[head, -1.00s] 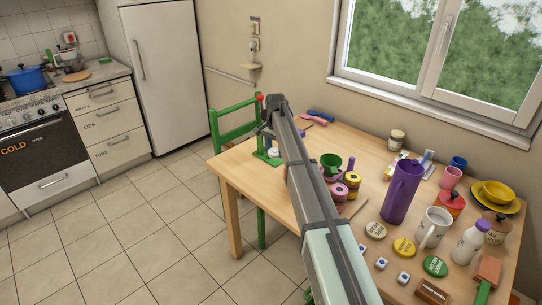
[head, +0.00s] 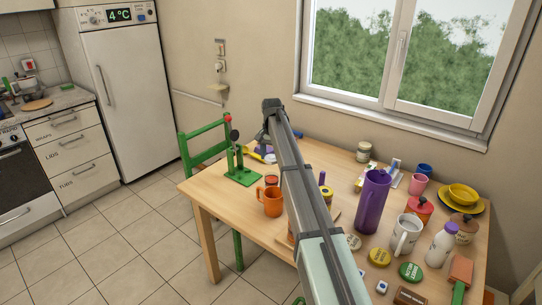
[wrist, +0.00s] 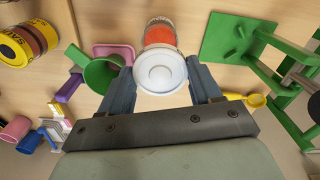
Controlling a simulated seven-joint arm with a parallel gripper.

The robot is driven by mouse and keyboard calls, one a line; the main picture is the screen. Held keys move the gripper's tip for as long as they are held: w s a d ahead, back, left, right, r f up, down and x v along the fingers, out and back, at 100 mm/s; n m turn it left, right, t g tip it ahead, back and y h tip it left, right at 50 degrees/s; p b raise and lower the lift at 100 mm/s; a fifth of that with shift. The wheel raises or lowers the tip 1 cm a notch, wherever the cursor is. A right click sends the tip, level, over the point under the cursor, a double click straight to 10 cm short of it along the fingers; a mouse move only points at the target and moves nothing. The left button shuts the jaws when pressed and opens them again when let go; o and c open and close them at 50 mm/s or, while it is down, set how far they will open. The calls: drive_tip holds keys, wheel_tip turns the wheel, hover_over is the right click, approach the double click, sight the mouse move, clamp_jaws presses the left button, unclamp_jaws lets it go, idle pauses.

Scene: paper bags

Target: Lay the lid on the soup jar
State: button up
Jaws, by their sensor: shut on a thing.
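In the wrist view my gripper (wrist: 161,84) is shut on the white round lid (wrist: 160,73), which sits between its two fingers with its face to the camera. A jar with orange-red contents and a grey rim (wrist: 159,35), seemingly the soup jar, shows just beyond the lid. The lid overlaps part of the jar in the picture; I cannot tell whether they touch. In the head view a small red jar (head: 271,181) stands on the table, right of the green stand.
The green stand (wrist: 226,37) is close on the right in the wrist view, a green cup (wrist: 103,73) close on the left. An orange mug (head: 270,203) stands in front of the red jar. The table's right half is crowded, with a purple jug (head: 372,202) among the things.

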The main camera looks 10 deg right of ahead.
sight(272, 158)
drive_tip(key=shift+f, duration=0.1)
idle(0.3)
drive_tip(key=shift+f, duration=2.7)
drive_tip(key=shift+f, duration=0.95)
drive_tip(key=o, duration=1.1)
drive_tip(key=shift+r, duration=0.15)
drive_tip(key=shift+r, duration=2.35)
wheel_tip(272, 158, up, 14)
drive_tip(key=shift+f, duration=0.1)
